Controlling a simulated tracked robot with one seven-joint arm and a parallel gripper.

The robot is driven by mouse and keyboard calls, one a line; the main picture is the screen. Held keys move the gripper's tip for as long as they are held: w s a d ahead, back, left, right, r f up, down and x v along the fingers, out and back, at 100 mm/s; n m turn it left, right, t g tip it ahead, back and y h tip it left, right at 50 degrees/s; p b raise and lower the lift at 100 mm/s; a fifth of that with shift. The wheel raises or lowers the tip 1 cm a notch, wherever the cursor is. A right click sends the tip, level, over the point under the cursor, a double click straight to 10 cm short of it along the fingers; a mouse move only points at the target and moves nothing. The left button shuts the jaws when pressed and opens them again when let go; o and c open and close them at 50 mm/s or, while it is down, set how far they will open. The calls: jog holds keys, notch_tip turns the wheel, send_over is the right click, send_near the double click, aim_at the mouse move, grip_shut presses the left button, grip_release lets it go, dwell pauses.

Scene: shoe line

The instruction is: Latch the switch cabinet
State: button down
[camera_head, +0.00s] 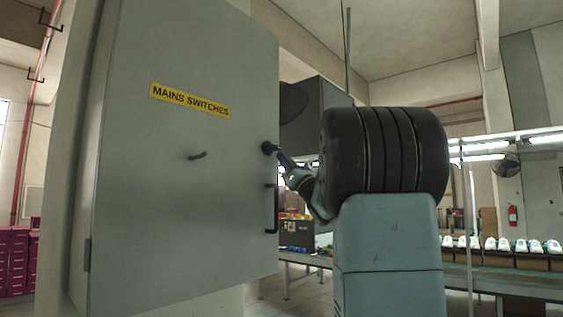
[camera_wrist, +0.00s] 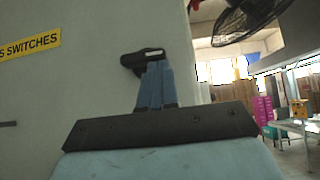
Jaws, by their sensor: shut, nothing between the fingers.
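The grey switch cabinet door (camera_head: 150,200) fills the left of the head view, with a yellow "MAINS SWITCHES" label (camera_head: 190,100). A small dark latch (camera_head: 267,147) sits near the door's right edge; it also shows in the wrist view as a black latch (camera_wrist: 138,60). Below it is a black vertical pull handle (camera_head: 272,208). My gripper (camera_head: 277,154) is shut and empty, its tips at the latch. In the wrist view my gripper's blue fingers (camera_wrist: 156,72) overlap the latch's lower part; I cannot tell whether they touch. I cannot tell whether the door is fully closed.
A short dark lever (camera_head: 197,156) sticks out mid-door. A dark fan (camera_wrist: 238,20) hangs to the right of the door. A conveyor (camera_head: 540,284) carrying several white shoes runs at the right. Magenta boxes (camera_head: 18,260) stand at the far left.

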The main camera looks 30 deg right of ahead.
jog(key=shift+w+d+r+n+g+y, duration=0.15)
jog(key=shift+n+g+y, duration=0.15)
jog(key=shift+n+y, duration=0.3)
jog(key=shift+d+f+n+g+y, duration=0.1)
jog(key=shift+n+g+y, duration=0.2)
jog(key=shift+n+y, duration=0.3)
jog(key=shift+w+d+r+n+g+y, duration=0.15)
jog(key=shift+n+g+y, duration=0.15)
jog(key=shift+n+y, duration=0.3)
jog(key=shift+d+r+n+g+y, duration=0.15)
jog(key=shift+n+g+y, duration=0.55)
jog(key=shift+n, duration=0.4)
jog(key=shift+d+r+n+g+y, duration=0.1)
jog(key=shift+n+g+y, duration=0.6)
jog(key=shift+n, duration=0.4)
jog(key=shift+a, duration=0.1)
jog(key=s+d+f, duration=0.3)
jog(key=s+f, duration=0.3)
jog(key=f, duration=0.5)
jog(key=shift+s+f, duration=0.15)
jog(key=shift+s, duration=0.15)
